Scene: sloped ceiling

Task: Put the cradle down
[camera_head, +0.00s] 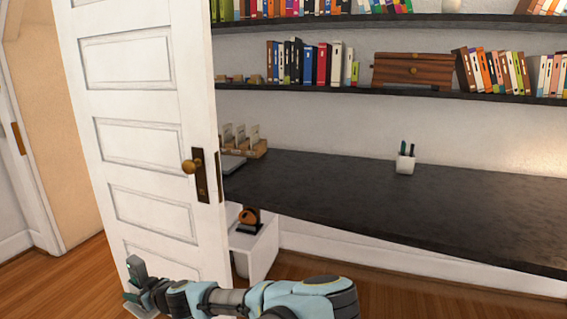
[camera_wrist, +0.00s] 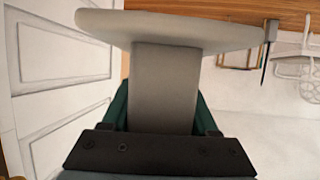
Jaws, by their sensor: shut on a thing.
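The cradle (camera_wrist: 165,80) is a pale grey piece with a broad, flat, rounded plate on a narrower block-like stem. In the wrist view it fills the middle, its stem between the dark green fingers of my gripper (camera_wrist: 162,112). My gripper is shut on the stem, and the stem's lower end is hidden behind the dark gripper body. In the head view my gripper (camera_head: 136,286) is at the lower left, low in front of the white door.
The open white door (camera_head: 150,130) stands at left, close to my gripper. A long dark desk (camera_head: 330,195) runs to the right, with a white pen cup (camera_head: 405,164) and a wooden organizer (camera_head: 243,148). A white cabinet (camera_head: 262,250) stands below. Much of the desktop is bare.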

